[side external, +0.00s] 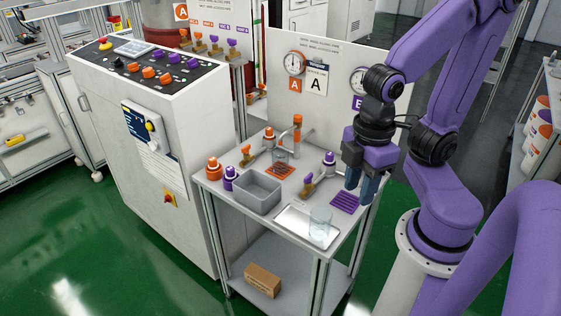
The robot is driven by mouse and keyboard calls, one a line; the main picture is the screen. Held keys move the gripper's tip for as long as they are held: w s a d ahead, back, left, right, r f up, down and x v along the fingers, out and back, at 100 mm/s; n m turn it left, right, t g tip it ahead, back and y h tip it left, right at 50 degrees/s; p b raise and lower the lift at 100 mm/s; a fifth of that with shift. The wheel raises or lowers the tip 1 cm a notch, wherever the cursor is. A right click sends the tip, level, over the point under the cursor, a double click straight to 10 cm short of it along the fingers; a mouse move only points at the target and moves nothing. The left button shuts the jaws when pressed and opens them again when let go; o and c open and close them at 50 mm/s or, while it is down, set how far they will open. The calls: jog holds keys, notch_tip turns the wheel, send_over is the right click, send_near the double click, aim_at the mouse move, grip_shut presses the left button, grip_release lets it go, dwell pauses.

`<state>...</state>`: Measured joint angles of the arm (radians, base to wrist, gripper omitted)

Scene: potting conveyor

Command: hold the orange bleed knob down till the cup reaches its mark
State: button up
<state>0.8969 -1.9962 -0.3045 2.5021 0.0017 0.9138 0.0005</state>
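Several orange knobs show on the bench. One tops a small round fitting (269,134) at the back, one tops the upright tap (297,121), and an orange-handled brass valve (247,153) stands to their left. I cannot tell which is the bleed knob. A clear cup (281,157) stands on the orange grate (279,171) by the tap; its mark and level are too small to read. My gripper (361,200) points down above the bench's right side, near the purple grate (347,202), apart from every orange knob. Its finger gap is unclear.
A second clear cup (320,223) stands on the white tray (293,223) at the front. A gauge panel (330,75) stands behind.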

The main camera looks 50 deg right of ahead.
grip_shut()
dwell(1.9)
